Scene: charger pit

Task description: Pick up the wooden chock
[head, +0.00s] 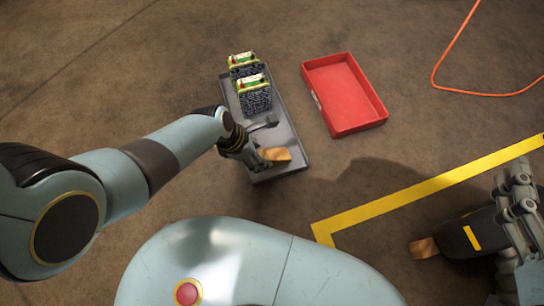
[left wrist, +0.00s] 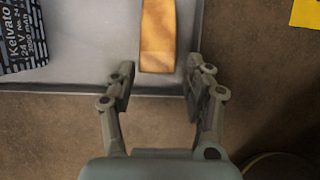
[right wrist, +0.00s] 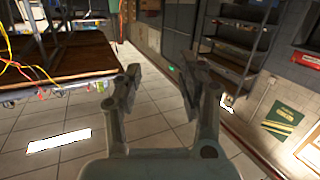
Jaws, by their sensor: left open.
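The wooden chock (head: 275,154) lies at the near end of a grey tray (head: 287,128). It also shows in the left wrist view (left wrist: 157,35), just beyond the fingertips and lined up with the gap between them. My left gripper (head: 266,143) is open over the tray's near end; in its wrist view (left wrist: 160,82) the gap is empty, with the near tray edge below it. My right gripper (right wrist: 160,72) is open and empty, pointing away toward the room. It shows at the right edge of the head view (head: 518,178).
Two battery packs (head: 255,93) (head: 243,64) stand at the tray's far end. An empty red bin (head: 340,92) is right of the tray. Yellow floor tape (head: 420,190) and an orange cable (head: 437,66) lie to the right. Another wooden piece (head: 424,248) shows at lower right.

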